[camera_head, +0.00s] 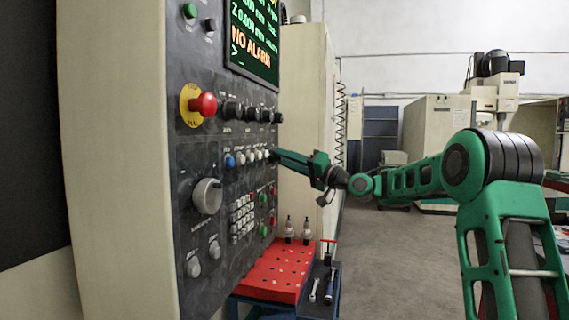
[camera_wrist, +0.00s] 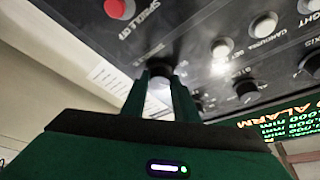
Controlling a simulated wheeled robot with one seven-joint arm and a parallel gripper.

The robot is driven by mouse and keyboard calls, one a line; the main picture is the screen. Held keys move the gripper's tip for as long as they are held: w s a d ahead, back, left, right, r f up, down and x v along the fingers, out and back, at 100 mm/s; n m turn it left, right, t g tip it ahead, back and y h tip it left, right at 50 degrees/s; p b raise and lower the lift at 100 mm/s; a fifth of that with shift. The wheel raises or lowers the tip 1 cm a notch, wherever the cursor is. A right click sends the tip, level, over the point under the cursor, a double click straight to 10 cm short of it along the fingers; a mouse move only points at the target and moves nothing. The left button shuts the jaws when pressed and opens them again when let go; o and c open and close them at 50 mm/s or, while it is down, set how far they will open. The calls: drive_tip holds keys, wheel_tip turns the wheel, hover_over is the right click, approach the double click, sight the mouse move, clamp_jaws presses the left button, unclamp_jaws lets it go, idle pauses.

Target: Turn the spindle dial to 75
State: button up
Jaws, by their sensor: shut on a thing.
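The machine's dark control panel (camera_head: 185,150) stands on the left in the head view, with several dials and buttons. My gripper (camera_head: 274,154) reaches in from the right to the far end of the row of small pale knobs, below the black dials. The fingers hide most of this knob. I cannot read its label or pointer, so I cannot tell its setting or whether it is the spindle dial.
Black dials (camera_head: 233,109) run above the pale knobs. A red emergency button (camera_head: 203,104) and a large grey dial (camera_head: 207,196) stick out nearer the camera. The screen (camera_head: 254,38) reads NO ALARM. A red perforated tray (camera_head: 270,275) with tools is below.

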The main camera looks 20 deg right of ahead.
drive_tip(key=shift+w+d+f+n, duration=0.15)
drive_tip(key=shift+f+n, duration=0.2)
drive_tip(key=shift+n, duration=0.35)
drive_tip(key=shift+y, duration=0.4)
drive_tip(key=o, duration=1.1)
drive_tip(key=shift+c, duration=0.2)
drive_tip(key=shift+r, duration=0.1)
drive_tip(key=v, duration=1)
drive_tip(key=shift+s+d, duration=0.2)
drive_tip(key=shift+n, duration=0.3)
